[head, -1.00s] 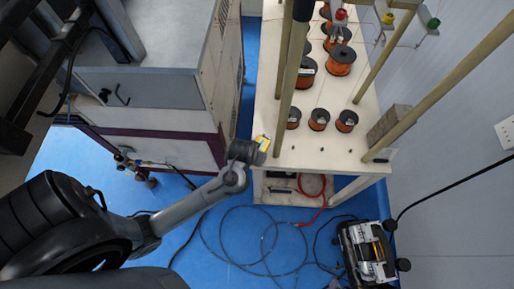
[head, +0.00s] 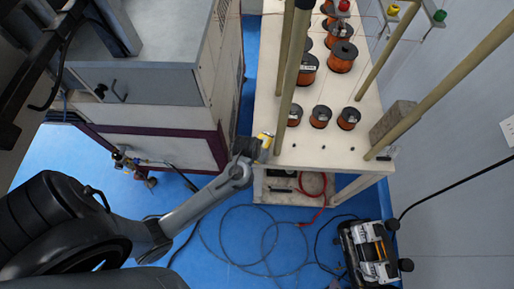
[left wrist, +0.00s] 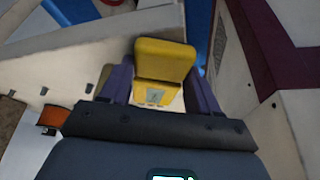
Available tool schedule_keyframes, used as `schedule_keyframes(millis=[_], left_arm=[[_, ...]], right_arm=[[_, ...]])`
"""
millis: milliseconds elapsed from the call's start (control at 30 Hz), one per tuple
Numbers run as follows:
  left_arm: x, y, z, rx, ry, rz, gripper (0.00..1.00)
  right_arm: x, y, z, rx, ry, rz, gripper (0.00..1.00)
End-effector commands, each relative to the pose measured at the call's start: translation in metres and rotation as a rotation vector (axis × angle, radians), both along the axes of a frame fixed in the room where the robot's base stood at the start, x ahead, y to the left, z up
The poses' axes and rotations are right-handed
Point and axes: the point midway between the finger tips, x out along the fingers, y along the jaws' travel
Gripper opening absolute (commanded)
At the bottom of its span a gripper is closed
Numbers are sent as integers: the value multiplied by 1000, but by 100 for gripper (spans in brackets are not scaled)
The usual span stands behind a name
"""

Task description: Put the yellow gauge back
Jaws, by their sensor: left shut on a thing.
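The yellow gauge (left wrist: 166,60) is between the two fingers of my left gripper (left wrist: 160,85) in the left wrist view, with a small grey label on its lower part. The gripper is shut on it. In the head view my left gripper (head: 256,146) is at the near left corner of the white table (head: 325,158), and only a small yellow patch of the gauge (head: 265,138) shows. I cannot tell whether the gauge touches the table. My right gripper is not in view.
Several copper-wire spools (head: 320,117) stand on the table among upright posts (head: 293,75). A grey cabinet (head: 160,85) stands close on the left. A grey block (head: 395,120) is at the table's right edge. Cables and a black-and-silver machine (head: 370,252) lie on the blue floor.

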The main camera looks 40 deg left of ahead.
Motion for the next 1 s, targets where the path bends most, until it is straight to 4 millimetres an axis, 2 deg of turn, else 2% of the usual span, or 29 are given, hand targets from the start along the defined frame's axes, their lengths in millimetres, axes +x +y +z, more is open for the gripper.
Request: schedule_keyframes(millis=[67, 100, 233, 500, 633, 767, 1000], left_arm=[[0, 0, -3, -1, 0, 0, 22], [0, 0, -2, 0, 1, 0, 68], [0, 0, -2, 0, 1, 0, 87], [0, 0, -2, 0, 0, 0, 87], [-1, 0, 5, 1, -1, 0, 87], [-6, -1, 20, 3, -1, -1, 87], [-21, -6, 62, 4, -2, -4, 87]], right_arm=[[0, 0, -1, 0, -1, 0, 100], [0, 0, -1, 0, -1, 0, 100], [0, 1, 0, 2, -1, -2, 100], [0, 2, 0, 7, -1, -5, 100], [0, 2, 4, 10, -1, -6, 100], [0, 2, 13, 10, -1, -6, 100], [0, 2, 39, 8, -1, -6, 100]])
